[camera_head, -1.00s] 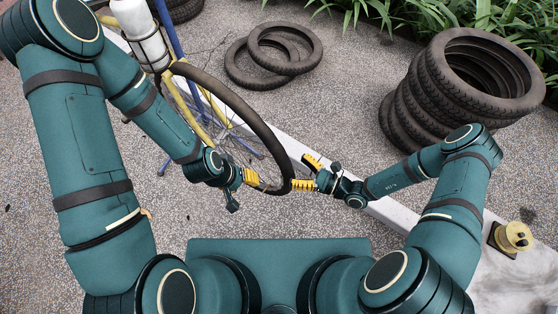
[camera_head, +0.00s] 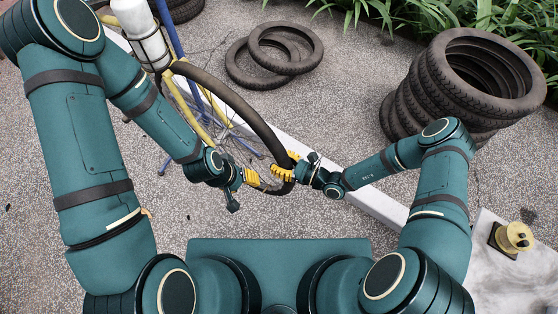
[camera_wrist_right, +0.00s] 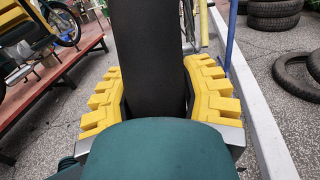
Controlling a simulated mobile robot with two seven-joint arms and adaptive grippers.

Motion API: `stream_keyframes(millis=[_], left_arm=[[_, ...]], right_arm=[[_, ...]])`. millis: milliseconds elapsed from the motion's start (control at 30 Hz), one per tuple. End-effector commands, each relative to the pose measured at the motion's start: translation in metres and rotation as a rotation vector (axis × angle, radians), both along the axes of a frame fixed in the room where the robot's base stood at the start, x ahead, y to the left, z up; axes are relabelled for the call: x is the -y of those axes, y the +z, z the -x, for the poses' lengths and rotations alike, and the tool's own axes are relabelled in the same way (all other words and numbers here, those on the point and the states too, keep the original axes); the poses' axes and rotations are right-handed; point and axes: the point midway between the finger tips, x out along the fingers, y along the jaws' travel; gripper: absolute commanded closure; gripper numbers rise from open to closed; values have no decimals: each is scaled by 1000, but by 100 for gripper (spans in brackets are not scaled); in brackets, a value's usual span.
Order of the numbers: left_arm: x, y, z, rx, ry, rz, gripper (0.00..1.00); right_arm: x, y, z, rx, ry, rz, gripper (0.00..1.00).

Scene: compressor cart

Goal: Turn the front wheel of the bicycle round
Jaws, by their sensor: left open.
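The bicycle's front wheel (camera_head: 232,97), with a dark tyre and thin spokes, stands tilted in the upper middle of the head view. My left gripper (camera_head: 256,180) is open at the wheel's lower part, its yellow fingers beside the rim. My right gripper (camera_head: 287,167) is at the tyre's lower right, just above my left one. In the right wrist view the tyre (camera_wrist_right: 146,65) runs between the yellow fingers of my right gripper (camera_wrist_right: 152,88), which press close on both sides. The bicycle's yellow and blue frame (camera_head: 170,30) is partly hidden by my left arm.
Two loose tyres (camera_head: 272,57) lie behind the wheel. A tall stack of tyres (camera_head: 470,85) stands at the right. A pale kerb (camera_head: 375,203) runs diagonally past the wheel. A yellow spool-like part (camera_head: 514,237) sits at the far right. A red bench (camera_wrist_right: 50,80) shows in the wrist view.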

Motion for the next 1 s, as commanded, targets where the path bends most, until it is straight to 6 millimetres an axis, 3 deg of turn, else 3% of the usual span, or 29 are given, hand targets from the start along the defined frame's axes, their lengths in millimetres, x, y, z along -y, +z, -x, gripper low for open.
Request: stream_keyframes(millis=[67,433,1000], left_arm=[[0,0,0,0,0,0,53],[0,-6,1,-2,-2,0,53],[2,-78,8,-18,-21,4,53]], right_arm=[[1,0,0,0,-1,0,100],[3,-6,0,4,-2,-7,100],[14,-63,9,113,-4,-157,100]])
